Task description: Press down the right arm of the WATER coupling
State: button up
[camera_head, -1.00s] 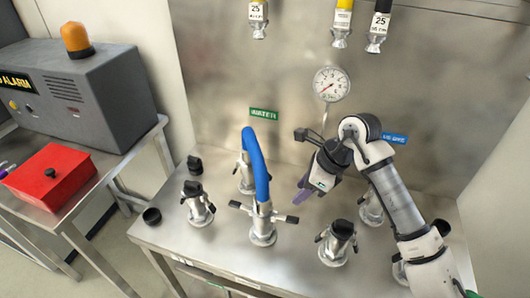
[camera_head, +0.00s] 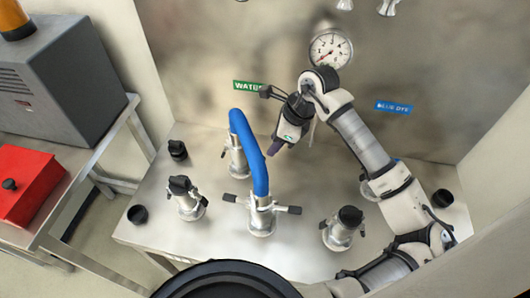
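A blue hose (camera_head: 250,150) arches between a rear metal coupling (camera_head: 237,160), below the green WATER sign (camera_head: 248,86), and a front metal coupling (camera_head: 262,215). The front coupling has two dark-tipped arms sticking out sideways: a left arm (camera_head: 231,198) and a right arm (camera_head: 289,210). The rear coupling is partly hidden by the hose, and its right side cannot be made out.
Black-capped fittings stand at left (camera_head: 187,198) and right (camera_head: 343,230), with another partly behind my arm (camera_head: 370,186). A pressure gauge (camera_head: 330,48) and a BLUE DYE sign (camera_head: 394,107) are on the back wall. A red box (camera_head: 28,185) sits on the left bench.

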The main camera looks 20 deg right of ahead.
aim_at(265, 160)
jog(key=x, duration=0.7)
jog(key=shift+w+a+f, duration=0.1)
grip_shut()
